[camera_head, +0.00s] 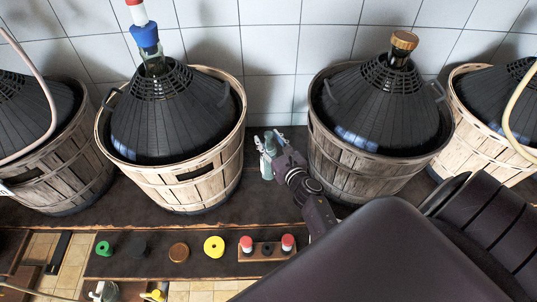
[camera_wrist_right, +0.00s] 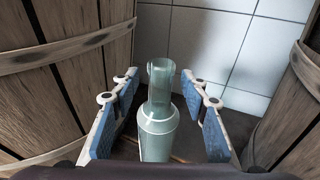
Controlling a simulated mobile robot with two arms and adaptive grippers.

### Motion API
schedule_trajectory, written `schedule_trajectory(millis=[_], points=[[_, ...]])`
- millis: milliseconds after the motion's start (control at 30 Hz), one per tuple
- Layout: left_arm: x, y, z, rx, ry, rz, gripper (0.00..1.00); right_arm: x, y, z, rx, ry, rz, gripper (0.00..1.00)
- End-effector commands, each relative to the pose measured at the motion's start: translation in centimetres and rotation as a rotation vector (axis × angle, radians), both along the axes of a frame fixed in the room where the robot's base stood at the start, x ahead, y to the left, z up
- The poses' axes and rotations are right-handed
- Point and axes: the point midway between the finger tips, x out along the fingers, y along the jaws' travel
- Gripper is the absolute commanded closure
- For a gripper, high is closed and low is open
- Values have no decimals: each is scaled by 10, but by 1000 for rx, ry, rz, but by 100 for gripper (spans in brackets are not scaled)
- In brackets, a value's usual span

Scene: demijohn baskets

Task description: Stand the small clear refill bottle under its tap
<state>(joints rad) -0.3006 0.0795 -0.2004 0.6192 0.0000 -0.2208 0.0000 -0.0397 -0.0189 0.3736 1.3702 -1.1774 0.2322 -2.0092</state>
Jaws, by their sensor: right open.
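The small clear refill bottle (camera_wrist_right: 158,125), pale greenish glass with a narrow neck, stands upright between the open fingers of my right gripper (camera_wrist_right: 158,112) in the right wrist view. Gaps show between the bottle and both blue finger pads. In the head view the right gripper (camera_head: 266,158) is in the gap between two basketed demijohns, with the bottle (camera_head: 271,141) partly hidden by it. My left gripper is not in view. I cannot make out for certain which tap belongs to the bottle.
A demijohn basket stands left of the gripper (camera_head: 190,180) and another right of it (camera_head: 365,165), both close by, with the tiled wall (camera_head: 270,60) behind. In front lie a green ring (camera_head: 104,248), a yellow disc (camera_head: 214,246) and a small rack with red-topped pieces (camera_head: 267,252).

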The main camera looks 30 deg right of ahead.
Motion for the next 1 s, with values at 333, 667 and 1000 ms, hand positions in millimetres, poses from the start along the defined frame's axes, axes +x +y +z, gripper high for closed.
schedule_trajectory(millis=[333, 667, 1000], points=[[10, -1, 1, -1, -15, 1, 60, 2, -1, -1, -1, 0, 0, 68], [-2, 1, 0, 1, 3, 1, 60, 2, 0, 0, -1, 0, 0, 100], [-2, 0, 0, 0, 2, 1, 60, 3, 0, 1, -1, -2, 1, 100]])
